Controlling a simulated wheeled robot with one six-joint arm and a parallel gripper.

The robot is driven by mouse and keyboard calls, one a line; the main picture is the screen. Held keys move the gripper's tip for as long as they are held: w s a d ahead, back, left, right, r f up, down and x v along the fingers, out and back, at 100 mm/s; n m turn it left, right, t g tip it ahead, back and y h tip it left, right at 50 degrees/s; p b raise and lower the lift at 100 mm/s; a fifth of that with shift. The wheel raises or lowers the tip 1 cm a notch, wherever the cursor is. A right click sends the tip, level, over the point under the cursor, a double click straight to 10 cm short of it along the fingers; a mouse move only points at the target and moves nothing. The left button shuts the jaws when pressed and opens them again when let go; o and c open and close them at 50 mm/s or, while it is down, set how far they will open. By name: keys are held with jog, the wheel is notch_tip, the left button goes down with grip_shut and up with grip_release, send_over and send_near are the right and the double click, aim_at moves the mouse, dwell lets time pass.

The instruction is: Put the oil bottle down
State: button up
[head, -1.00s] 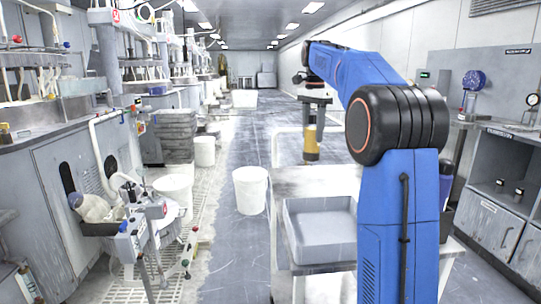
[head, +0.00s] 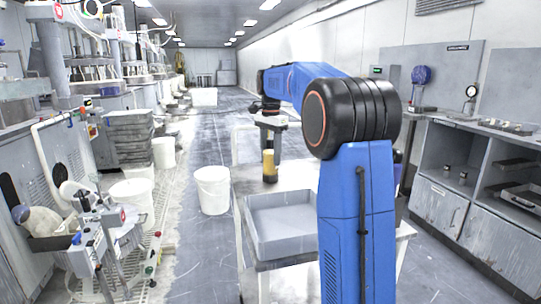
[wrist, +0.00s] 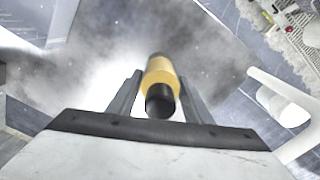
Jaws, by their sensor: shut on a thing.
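The oil bottle (head: 269,168) is amber-yellow with a dark cap and hangs upright below my wrist in the head view. My gripper (head: 269,143) is shut on its upper part. In the wrist view the bottle (wrist: 160,72) points away from me, its black cap nearest, between the two fingers of my gripper (wrist: 158,88). The bottle's base is at or just above the grey bench top (head: 245,184), behind the tray; I cannot tell whether it touches.
A grey open tray (head: 281,238) sits on the bench in front of the bottle. A white bucket (head: 212,190) stands on the floor to the left. Shelves and a counter (head: 480,126) line the right wall. Polishing machines line the left.

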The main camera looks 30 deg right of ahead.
jog(key=o, duration=1.3)
jog(key=shift+f, duration=0.1)
jog(key=shift+o, duration=0.2)
notch_tip(320, 180, up, 12)
